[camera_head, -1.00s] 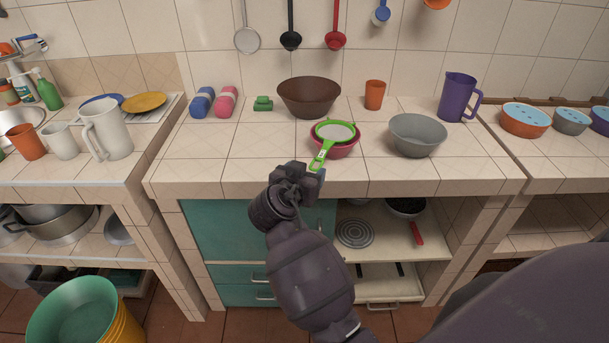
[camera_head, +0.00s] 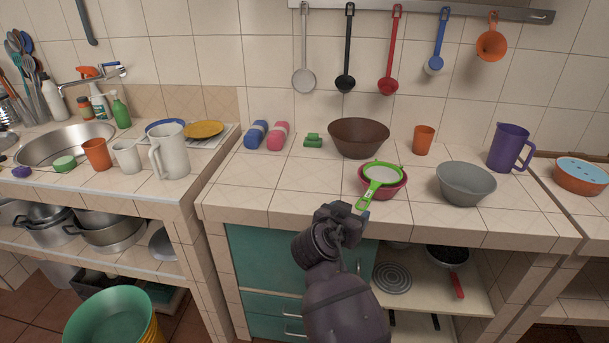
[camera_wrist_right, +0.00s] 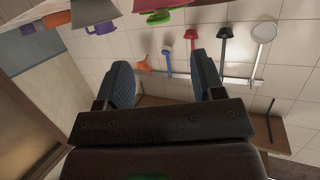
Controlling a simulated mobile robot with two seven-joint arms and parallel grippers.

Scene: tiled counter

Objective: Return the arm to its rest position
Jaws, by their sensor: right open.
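My right gripper (camera_head: 343,222) is in front of the counter's front edge in the head view, with its dark arm reaching up from the bottom. In the right wrist view its two fingers (camera_wrist_right: 165,85) are spread apart with nothing between them. A green-rimmed strainer (camera_head: 382,174) rests on a dark pink bowl (camera_head: 401,188) on the counter, its handle pointing toward the front edge. The gripper is apart from the strainer, nearer to me and to the left of it. My left gripper does not show.
The tiled counter (camera_head: 270,198) also holds a brown bowl (camera_head: 358,138), a grey bowl (camera_head: 466,184), an orange cup (camera_head: 424,140) and a purple jug (camera_head: 509,148). Ladles hang on the wall behind. Below are open shelves and a teal cabinet (camera_head: 265,258). Green and yellow buckets (camera_head: 108,318) stand lower left.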

